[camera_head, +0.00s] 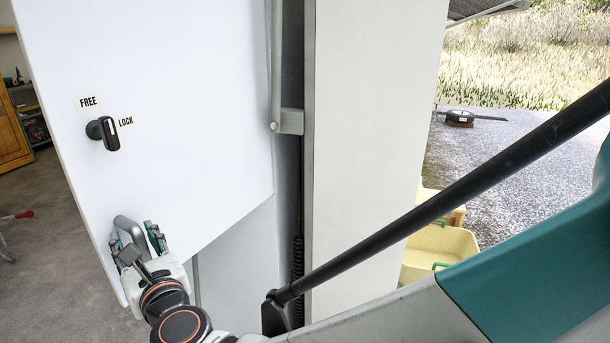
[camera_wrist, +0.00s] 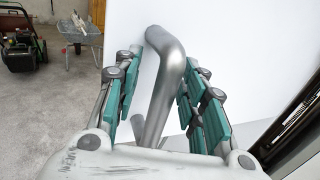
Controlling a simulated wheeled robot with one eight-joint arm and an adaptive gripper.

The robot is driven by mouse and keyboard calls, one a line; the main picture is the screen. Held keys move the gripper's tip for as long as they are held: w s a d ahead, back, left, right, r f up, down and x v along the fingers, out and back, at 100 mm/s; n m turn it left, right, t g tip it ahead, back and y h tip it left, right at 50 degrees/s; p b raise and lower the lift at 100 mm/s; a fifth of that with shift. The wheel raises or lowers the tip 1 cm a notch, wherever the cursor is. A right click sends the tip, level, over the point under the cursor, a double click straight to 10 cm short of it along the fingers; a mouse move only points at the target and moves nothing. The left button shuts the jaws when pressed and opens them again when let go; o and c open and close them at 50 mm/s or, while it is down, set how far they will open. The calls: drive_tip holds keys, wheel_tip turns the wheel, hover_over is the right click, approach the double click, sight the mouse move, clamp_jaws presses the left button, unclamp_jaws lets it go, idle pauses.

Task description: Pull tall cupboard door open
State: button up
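The tall cupboard door (camera_head: 190,90) is a white panel filling the left-centre of the head view. It carries a black knob (camera_head: 104,131) with FREE and LOCK labels. Its grey bent handle (camera_head: 128,229) is near the lower left edge. My gripper (camera_head: 136,243) is at this handle. In the wrist view, the handle (camera_wrist: 163,75) runs between the teal-padded fingers of my gripper (camera_wrist: 160,90). The fingers are spread, with a clear gap on the left and a smaller one on the right. The door's lower edge slants in front of another white surface.
A pale upright panel (camera_head: 370,130) stands right of the door, past a dark gap with a metal bracket (camera_head: 290,121). A yellow bin (camera_head: 440,247) is behind it. Open floor (camera_head: 50,240) lies on the left. A wheelbarrow (camera_wrist: 77,25) and mower (camera_wrist: 20,40) stand farther off.

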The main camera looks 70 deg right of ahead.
approach(120, 196)
drive_tip(key=shift+x, duration=2.55)
